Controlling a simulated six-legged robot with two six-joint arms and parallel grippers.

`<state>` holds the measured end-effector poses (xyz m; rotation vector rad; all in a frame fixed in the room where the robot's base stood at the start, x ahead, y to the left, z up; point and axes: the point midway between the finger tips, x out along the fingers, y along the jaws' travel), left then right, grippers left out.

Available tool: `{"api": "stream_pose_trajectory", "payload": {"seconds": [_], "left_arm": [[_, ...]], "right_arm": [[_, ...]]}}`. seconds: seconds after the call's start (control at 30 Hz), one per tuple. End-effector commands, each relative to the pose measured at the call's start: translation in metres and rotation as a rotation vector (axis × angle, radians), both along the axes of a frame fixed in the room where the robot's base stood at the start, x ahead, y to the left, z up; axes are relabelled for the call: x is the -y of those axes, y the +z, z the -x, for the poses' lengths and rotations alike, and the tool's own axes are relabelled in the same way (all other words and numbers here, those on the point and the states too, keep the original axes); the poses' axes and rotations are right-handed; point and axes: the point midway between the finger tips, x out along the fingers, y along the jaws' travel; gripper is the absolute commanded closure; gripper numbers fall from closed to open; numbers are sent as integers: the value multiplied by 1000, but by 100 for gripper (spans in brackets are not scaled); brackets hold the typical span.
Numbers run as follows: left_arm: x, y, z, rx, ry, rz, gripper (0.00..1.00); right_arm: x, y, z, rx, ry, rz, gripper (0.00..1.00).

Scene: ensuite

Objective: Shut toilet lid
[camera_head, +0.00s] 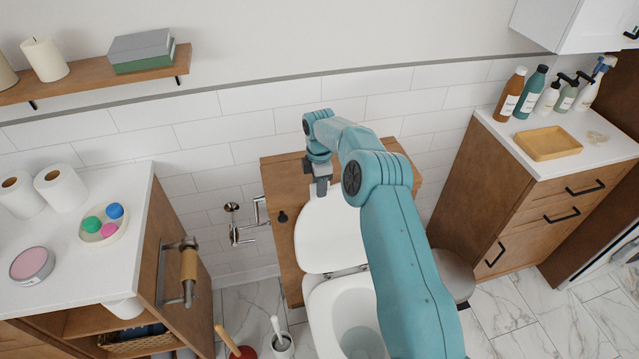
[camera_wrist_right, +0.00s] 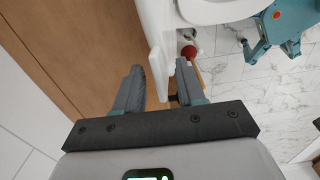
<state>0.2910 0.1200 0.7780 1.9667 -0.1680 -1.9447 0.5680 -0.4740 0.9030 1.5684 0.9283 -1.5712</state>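The toilet lid (camera_head: 328,238) is white and stands raised, leaning back against the wooden cistern box (camera_head: 283,178). The toilet bowl (camera_head: 352,308) below it is open, partly hidden by my right arm. My right gripper (camera_head: 322,187) is at the top edge of the lid. In the right wrist view my right gripper (camera_wrist_right: 160,82) has its fingers apart, with the white lid edge (camera_wrist_right: 157,65) between them; I cannot tell whether either finger touches it. My left gripper is not in view.
A plunger (camera_head: 240,350) and a toilet brush (camera_head: 280,340) stand on the floor at the bowl's left. Wooden cabinets flank both sides; the right one (camera_head: 545,205) holds bottles. A grey bin (camera_head: 455,275) is right of the toilet.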

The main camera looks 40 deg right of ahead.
Motion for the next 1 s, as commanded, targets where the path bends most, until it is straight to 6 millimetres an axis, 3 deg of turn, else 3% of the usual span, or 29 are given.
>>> {"api": "stream_pose_trajectory", "payload": {"seconds": [0.37, 0.47, 0.5, 1.0], "left_arm": [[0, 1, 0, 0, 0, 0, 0], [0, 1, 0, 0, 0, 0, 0], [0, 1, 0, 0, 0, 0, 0], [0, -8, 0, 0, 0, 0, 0]], "right_arm": [[0, -7, 0, 1, 0, 0, 61], [0, -7, 0, 1, 0, 0, 94], [0, -7, 0, 1, 0, 0, 100], [0, -7, 1, 28, 1, 14, 100]]}}
